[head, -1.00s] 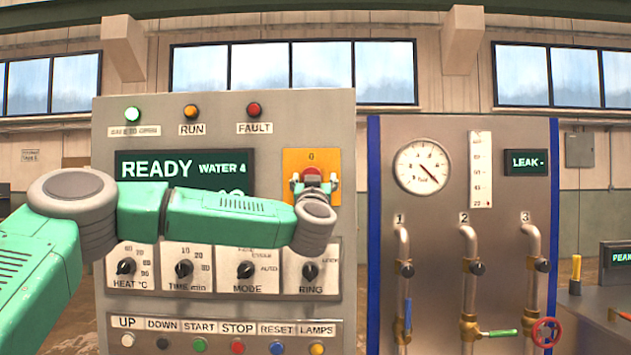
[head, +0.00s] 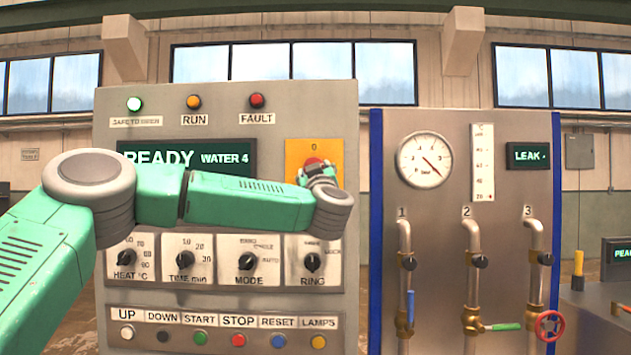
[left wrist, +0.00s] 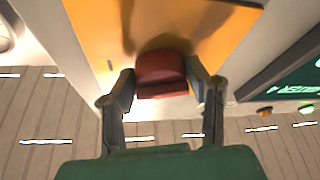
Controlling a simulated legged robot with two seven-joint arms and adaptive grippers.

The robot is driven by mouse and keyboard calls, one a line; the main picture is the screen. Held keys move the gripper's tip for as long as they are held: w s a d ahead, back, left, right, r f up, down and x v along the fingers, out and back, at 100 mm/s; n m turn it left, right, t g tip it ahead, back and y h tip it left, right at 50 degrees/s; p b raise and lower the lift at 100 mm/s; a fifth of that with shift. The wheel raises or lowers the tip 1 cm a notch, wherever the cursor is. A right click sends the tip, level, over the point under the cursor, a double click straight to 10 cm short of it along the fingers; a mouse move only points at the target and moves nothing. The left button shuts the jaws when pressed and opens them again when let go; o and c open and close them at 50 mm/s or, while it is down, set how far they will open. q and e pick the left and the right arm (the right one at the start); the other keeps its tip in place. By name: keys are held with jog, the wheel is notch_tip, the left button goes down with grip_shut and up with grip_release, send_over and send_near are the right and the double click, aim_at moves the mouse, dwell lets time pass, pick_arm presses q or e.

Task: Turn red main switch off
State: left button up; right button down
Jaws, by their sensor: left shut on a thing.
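The red main switch (head: 313,163) is on a yellow plate (head: 328,150) at the upper right of the grey control panel, with a "0" mark above it. In the left wrist view the red switch knob (left wrist: 160,74) sits between the two fingers. My left gripper (left wrist: 162,86) is shut on the knob, one finger on each side. In the head view my left gripper (head: 316,169) is at the switch and my wrist hides the lower part of the plate. My right gripper is in neither view.
The panel has a READY display (head: 187,160), selector knobs such as RING (head: 312,262), and a bottom row of push buttons. To the right stands a grey panel with a pressure gauge (head: 424,160), pipes and a red valve wheel (head: 549,326).

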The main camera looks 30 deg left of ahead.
pick_arm(q)
jog(key=n+g+y+b, duration=0.1)
jog(key=n, duration=0.3)
jog(key=shift+d+g, duration=0.1)
jog(key=shift+g, duration=0.3)
jog(key=n+g, duration=0.1)
jog(key=n, duration=0.1)
jog(key=n+g+y+b, duration=0.1)
jog(key=n, duration=0.1)
jog(key=shift+w+n, duration=0.1)
jog(key=shift+n, duration=0.3)
jog(key=n, duration=0.2)
jog(key=n+g, duration=0.1)
jog(key=n, duration=0.1)
jog(key=shift+d+r+g+b, duration=0.15)
jog(key=shift+g+b, duration=0.15)
jog(key=shift+b, duration=0.05)
jog(key=shift+w+n+g+h, duration=0.1)
jog(key=shift+n+g+h, duration=0.55)
jog(key=shift+n, duration=1.25)
jog(key=o, duration=1.1)
jog(key=shift+o, duration=0.2)
